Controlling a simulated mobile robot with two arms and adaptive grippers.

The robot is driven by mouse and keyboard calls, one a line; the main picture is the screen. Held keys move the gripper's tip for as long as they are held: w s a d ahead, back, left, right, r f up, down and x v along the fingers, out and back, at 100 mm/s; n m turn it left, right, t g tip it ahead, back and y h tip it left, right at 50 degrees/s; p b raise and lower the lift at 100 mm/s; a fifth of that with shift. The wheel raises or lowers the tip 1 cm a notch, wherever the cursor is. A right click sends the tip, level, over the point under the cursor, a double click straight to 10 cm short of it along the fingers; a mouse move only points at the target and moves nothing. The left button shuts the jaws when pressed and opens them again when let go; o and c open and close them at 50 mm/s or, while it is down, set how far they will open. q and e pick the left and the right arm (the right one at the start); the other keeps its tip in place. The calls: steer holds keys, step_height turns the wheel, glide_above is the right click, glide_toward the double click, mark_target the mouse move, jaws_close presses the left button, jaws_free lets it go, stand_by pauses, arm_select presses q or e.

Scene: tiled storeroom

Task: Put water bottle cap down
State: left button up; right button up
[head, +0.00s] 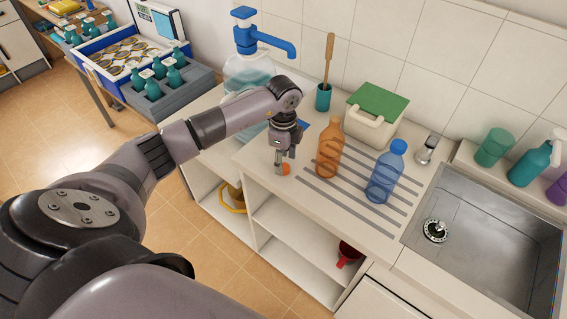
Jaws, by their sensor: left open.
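An orange cap (286,169) is on or just above the white counter near its front edge, right at my left gripper's fingertips. My left gripper (283,161) points down and is open; I cannot tell whether a finger still touches the cap. An orange see-through bottle (329,150) stands upright and uncapped just right of the gripper. A blue see-through bottle (384,177) with a blue cap (398,147) stands further right on the grooved drain area. My right gripper is not in view.
A large water jug with a blue pump (262,39) stands behind my left arm. A white box with a green lid (377,104) and a teal brush holder (323,97) stand by the wall. A steel sink (480,232) lies right. Open shelves (290,237) are below.

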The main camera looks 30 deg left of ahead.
mark_target(284, 167)
arm_select(q)
step_height(284, 167, up, 10)
steer(key=b, duration=0.2)
steer(key=shift+r, duration=0.2)
steer(key=shift+s, duration=0.1)
stand_by(1.3)
